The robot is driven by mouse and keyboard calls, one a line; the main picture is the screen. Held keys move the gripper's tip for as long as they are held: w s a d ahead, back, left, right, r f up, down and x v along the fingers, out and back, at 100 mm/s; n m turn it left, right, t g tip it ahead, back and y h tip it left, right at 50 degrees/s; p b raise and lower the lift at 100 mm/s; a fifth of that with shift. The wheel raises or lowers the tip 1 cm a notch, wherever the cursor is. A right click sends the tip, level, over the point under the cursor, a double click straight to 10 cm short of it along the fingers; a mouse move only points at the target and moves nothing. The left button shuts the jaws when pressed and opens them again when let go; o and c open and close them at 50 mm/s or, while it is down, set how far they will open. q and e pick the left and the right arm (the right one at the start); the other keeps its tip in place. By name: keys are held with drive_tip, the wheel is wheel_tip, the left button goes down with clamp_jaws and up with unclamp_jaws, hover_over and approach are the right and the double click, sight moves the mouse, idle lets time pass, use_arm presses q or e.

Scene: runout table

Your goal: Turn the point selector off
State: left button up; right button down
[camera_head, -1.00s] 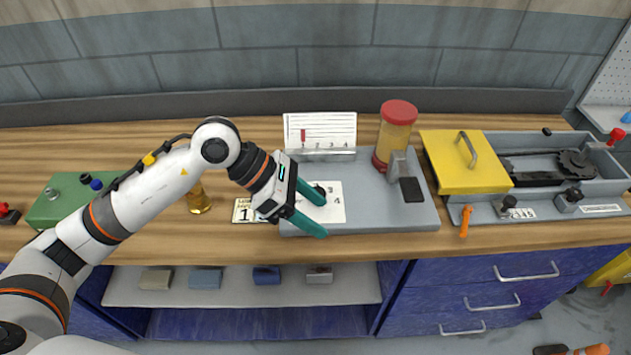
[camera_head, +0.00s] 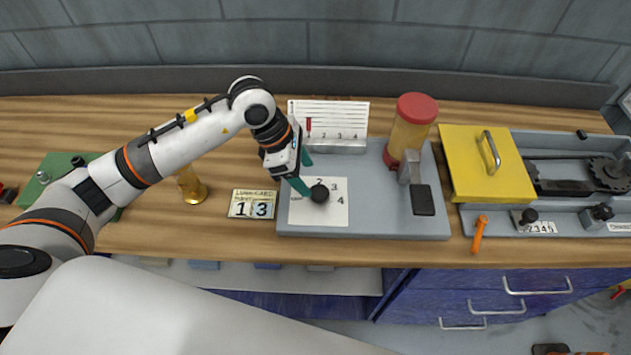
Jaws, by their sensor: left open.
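The point selector is a black round knob (camera_head: 320,193) on a white dial plate (camera_head: 332,213) with the numbers 2, 3 and 4 showing. The plate lies on the left part of a grey base (camera_head: 384,212). My left gripper (camera_head: 305,175) is open, with teal fingers, just left of and behind the knob. The near fingertip is close to the knob's left side; I cannot tell whether it touches. The gripper and fingers hide part of the plate's upper left, so the knob's pointer setting cannot be read. My right gripper is not in view.
A white card (camera_head: 340,115) with a red marker stands behind the dial. A red-capped amber jar (camera_head: 411,130) is to the right, near a yellow cover (camera_head: 475,165). A number card (camera_head: 252,204) and a brass piece (camera_head: 192,187) lie left.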

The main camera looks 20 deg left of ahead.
sight(318, 191)
use_arm(q)
drive_tip(key=x, duration=0.2)
drive_tip(key=p+x, duration=0.1)
drive_tip(key=x, duration=0.2)
drive_tip(key=shift+w+d+f, duration=0.1)
drive_tip(key=shift+w+f, duration=0.15)
drive_tip(key=shift+f, duration=0.05)
drive_tip(key=shift+d+f, duration=0.15)
drive_tip(key=shift+f, duration=0.2)
drive_tip(key=shift+c, duration=0.2)
drive_tip(key=c, duration=0.9)
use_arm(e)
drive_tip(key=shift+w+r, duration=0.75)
